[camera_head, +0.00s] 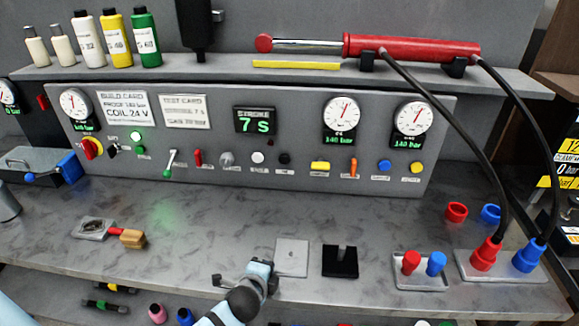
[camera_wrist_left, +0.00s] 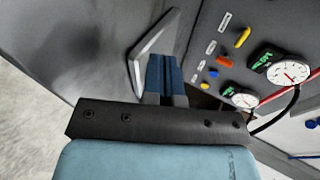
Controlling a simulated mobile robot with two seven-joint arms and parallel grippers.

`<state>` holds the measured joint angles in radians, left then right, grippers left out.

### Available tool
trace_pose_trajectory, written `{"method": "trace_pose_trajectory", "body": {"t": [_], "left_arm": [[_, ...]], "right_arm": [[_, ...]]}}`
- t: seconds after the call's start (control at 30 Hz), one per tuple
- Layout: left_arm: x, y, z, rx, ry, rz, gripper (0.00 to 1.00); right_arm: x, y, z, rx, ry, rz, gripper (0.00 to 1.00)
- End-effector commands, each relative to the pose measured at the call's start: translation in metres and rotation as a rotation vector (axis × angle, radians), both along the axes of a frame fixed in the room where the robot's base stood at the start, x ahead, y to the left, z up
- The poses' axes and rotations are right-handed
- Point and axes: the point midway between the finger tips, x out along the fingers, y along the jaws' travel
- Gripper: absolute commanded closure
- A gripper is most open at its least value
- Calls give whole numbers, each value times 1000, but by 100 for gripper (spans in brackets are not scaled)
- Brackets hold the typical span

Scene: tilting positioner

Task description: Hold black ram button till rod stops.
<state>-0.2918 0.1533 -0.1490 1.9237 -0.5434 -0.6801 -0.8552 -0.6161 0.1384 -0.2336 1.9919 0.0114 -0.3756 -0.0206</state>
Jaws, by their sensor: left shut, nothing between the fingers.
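The black ram button (camera_head: 284,158) sits on the grey panel, between a white button (camera_head: 258,158) and a yellow switch (camera_head: 320,166). Nothing touches it; I do not see it in the left wrist view. A red cylinder (camera_head: 410,47) lies on the shelf above with its chrome rod (camera_head: 305,45) extended to the left, ending in a red knob. My left gripper (camera_head: 262,268) is low over the bench front, well below the panel and apart from the button. Its blue fingers (camera_wrist_left: 165,75) are shut and empty. My right gripper is not in view.
A flat grey plate (camera_head: 292,257), a black slotted block (camera_head: 340,262) and a plate with red and blue plugs (camera_head: 421,275) lie along the bench front. Black hoses (camera_head: 440,105) hang at the right. The stroke display (camera_head: 255,120) reads 7 S. The bench before the button is clear.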

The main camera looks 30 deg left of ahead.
Motion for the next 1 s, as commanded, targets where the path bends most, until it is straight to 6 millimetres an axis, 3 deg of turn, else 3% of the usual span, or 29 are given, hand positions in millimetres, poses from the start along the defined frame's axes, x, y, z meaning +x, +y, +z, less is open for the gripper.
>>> {"method": "trace_pose_trajectory", "body": {"t": [0.3, 0.5, 0.7, 1.0], "left_arm": [[107, 52, 56, 950, 14, -186, 100], [148, 70, 88, 1386, 92, -226, 100], [161, 76, 99, 1537, 132, -235, 100], [161, 76, 99, 1543, 133, -236, 100]], "right_arm": [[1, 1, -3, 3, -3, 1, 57], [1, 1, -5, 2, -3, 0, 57], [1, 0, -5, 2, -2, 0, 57], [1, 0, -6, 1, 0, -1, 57]]}}
